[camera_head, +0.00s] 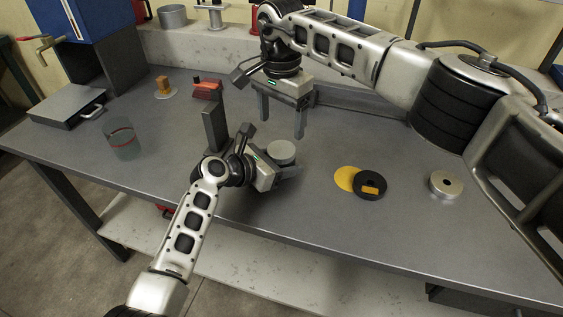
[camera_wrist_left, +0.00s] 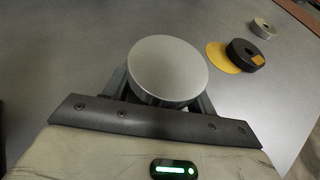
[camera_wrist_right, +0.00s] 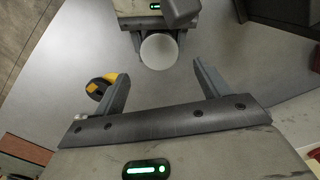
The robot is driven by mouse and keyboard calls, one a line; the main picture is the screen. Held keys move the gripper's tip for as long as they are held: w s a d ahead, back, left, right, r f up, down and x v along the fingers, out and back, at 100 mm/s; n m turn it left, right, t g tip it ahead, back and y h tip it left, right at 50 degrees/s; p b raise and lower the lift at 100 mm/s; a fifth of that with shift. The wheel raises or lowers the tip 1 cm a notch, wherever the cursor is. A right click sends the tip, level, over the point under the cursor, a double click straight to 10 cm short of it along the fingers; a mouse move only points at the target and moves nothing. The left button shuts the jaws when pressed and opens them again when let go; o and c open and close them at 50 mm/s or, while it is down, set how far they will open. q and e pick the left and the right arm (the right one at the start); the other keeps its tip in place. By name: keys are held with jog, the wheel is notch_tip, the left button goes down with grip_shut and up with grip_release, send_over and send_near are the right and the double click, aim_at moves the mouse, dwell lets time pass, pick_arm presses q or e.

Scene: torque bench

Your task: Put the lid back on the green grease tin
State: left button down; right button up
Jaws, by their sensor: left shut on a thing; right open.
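My left gripper (camera_head: 280,170) is shut on a round thing with a flat, pale grey top (camera_head: 282,152), low over the bench. In the left wrist view the thing (camera_wrist_left: 167,70) looks like a short cylinder; I cannot tell whether it is the lid, or the tin with its lid on. My right gripper (camera_head: 282,126) is open and empty, pointing down behind it. The right wrist view shows the pale round top (camera_wrist_right: 159,51) just beyond the open fingertips. A grey-green, see-through cylinder with a red band (camera_head: 122,142) stands at the left. No clearly green tin shows.
A yellow disc (camera_head: 345,178) lies partly under a black ring with an orange label (camera_head: 370,186). A silver round part (camera_head: 446,184) is further right. A grey case (camera_head: 68,105) lies far left. The front centre is clear.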

aim_at(281, 149)
notch_tip(281, 149, down, 7)
jog(key=shift+f, duration=0.1)
dwell(0.3)
jog(key=c, duration=1)
jog(key=m, duration=1)
jog(key=o, duration=1.1)
jog(key=shift+s, duration=0.1)
